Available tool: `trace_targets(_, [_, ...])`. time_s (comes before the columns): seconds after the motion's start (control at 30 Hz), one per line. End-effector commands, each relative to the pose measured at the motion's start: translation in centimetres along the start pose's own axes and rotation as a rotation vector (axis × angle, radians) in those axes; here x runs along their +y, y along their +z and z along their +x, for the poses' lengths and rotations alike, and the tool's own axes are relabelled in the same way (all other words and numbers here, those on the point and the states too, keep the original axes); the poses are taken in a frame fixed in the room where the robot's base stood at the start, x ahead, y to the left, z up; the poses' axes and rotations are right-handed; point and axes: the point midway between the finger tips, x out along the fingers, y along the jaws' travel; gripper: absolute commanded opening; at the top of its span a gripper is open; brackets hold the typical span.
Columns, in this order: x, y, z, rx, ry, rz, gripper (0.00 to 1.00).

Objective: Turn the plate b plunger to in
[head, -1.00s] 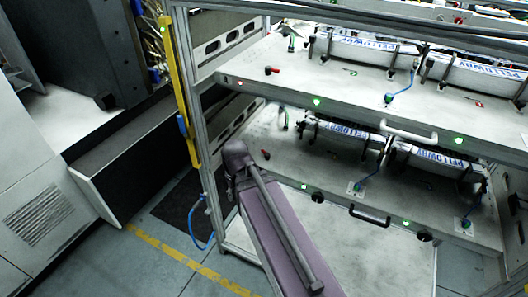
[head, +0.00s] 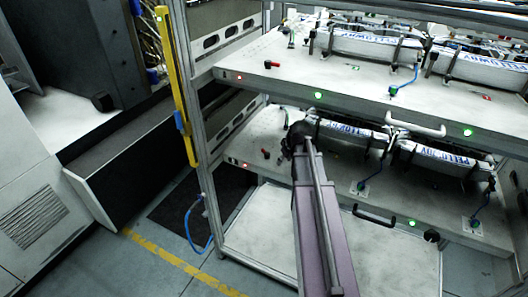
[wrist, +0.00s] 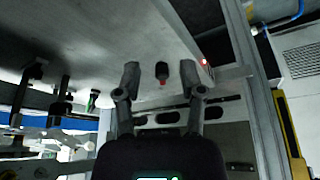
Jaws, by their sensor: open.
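A small red and black plunger (head: 265,153) stands near the left front of the lower plate (head: 275,172). A similar red and black plunger (head: 272,65) stands on the upper plate (head: 360,100). I see no letter telling which plate is b. My gripper (head: 297,132) is over the lower plate, to the right of its plunger; its fingers are hard to make out in the head view. In the wrist view my gripper (wrist: 161,78) is open and empty, and a black plunger with a red part (wrist: 162,72) appears between the fingertips. I cannot tell its depth from them.
A red light (head: 244,165) is on the lower plate's front edge. White label units (head: 440,160) and a black handle (head: 374,215) lie to the right. A rack post with a yellow strip (head: 175,80) stands left. The floor in front is clear.

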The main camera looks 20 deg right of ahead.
Motion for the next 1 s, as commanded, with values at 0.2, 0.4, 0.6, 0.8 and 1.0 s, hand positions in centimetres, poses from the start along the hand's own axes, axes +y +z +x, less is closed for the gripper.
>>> trace_targets(0.2, [0.1, 0.0, 0.0, 0.002, 0.001, -0.002, 0.51])
trace_targets(0.4, [0.1, -0.1, 0.0, 0.002, 0.0, -0.001, 0.51])
trace_targets(0.6, [0.2, -0.9, 0.4, 0.001, 0.0, -0.002, 0.51])
trace_targets(0.8, [0.2, -2.8, 1.2, 0.001, 0.0, -0.003, 0.51])
trace_targets(1.0, [0.2, -5.6, 2.3, 0.001, -0.001, -0.003, 0.51])
